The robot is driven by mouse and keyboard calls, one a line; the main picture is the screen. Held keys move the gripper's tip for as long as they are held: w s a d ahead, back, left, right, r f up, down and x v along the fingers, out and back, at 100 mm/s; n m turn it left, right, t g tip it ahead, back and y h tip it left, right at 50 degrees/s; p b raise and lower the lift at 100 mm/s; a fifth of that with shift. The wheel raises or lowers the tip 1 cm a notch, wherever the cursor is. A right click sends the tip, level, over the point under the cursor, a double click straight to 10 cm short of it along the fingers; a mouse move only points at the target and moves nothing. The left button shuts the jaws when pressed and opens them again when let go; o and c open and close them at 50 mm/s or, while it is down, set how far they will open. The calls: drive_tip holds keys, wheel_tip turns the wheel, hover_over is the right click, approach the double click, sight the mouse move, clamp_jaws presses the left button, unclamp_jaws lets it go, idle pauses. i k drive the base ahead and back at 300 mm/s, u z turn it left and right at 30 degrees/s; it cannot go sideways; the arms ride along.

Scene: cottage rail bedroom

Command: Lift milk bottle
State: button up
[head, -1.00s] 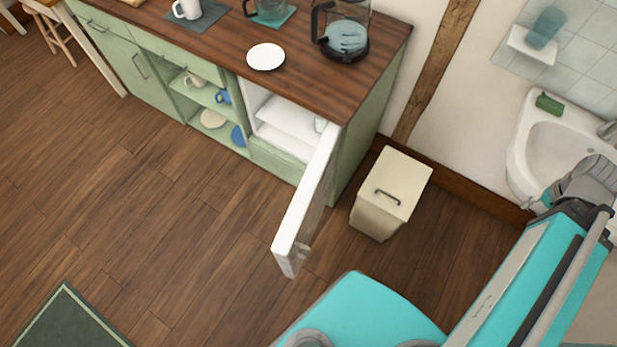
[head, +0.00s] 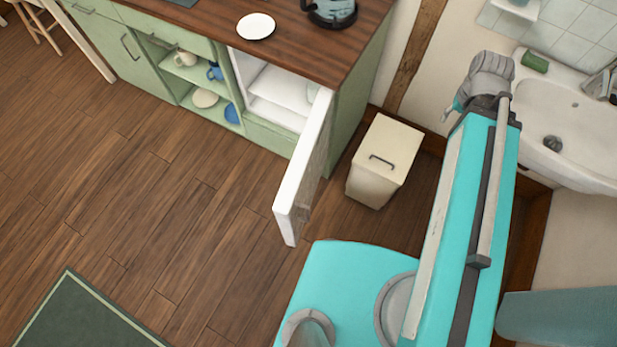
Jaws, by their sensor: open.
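A small fridge (head: 270,110) with a white interior stands open in the green counter unit. A pale, rounded object (head: 313,92) shows inside it near the right wall, partly hidden by the open door (head: 300,185). It may be the milk bottle, but it is too small and pale to be sure. My gripper is not in view; only my turquoise arm links and a grey joint show on the right, well apart from the fridge opening.
The door stands swung out into the room. A cream bin (head: 384,162) stands right of the counter. A sink (head: 575,125) is at the far right. The floor left of the door is clear.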

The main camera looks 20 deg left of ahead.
sight(311, 87)
drive_tip(key=u, duration=1.25)
drive_tip(key=i, duration=0.6)
drive_tip(key=z, duration=0.1)
drive_tip(key=k, duration=0.55)
drive_tip(key=z, duration=0.05)
